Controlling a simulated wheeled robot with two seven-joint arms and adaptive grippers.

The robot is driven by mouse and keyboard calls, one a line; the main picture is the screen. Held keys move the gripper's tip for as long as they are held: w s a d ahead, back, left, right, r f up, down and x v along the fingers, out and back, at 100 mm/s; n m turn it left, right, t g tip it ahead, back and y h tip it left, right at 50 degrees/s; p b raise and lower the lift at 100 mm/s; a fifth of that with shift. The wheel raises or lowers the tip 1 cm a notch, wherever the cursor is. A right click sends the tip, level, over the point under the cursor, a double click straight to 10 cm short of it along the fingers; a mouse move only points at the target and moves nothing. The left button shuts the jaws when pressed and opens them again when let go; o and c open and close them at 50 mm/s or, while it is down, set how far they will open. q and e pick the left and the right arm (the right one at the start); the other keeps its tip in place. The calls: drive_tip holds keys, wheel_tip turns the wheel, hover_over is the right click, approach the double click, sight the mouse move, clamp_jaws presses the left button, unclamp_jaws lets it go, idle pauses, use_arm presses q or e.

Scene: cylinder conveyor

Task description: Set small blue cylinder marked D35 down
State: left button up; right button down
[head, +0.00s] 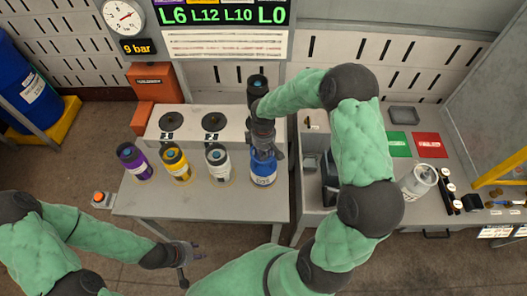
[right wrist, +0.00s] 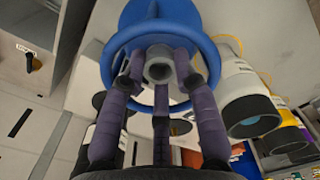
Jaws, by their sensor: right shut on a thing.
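The small blue cylinder (head: 263,174) is at the right end of a row on the grey table, upright, with a pale band on its side. Its D35 mark is too small to read. My right gripper (head: 263,148) is over it from above. In the right wrist view the fingers (right wrist: 160,85) are closed around the grey stem in the middle of the blue cylinder's ringed top (right wrist: 205,52). I cannot tell whether its base touches the table. My left gripper (head: 188,258) is empty, its fingers spread, in front of the table's front edge.
A white cylinder (head: 217,165), a yellow one (head: 178,167) and a purple one (head: 134,163) stand left of the blue one. Behind them is a pale raised block (head: 190,136) with black discs. The table's front (head: 200,203) is clear. A second bench stands to the right.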

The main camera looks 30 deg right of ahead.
drive_tip(key=shift+r, duration=0.1)
drive_tip(key=c, duration=0.9)
unclamp_jaws()
drive_tip(key=shift+f, duration=0.2)
drive_tip(key=shift+c, duration=0.2)
drive_tip(key=shift+r, duration=0.25)
wheel_tip(320, 180, up, 12)
drive_tip(key=shift+f, duration=0.1)
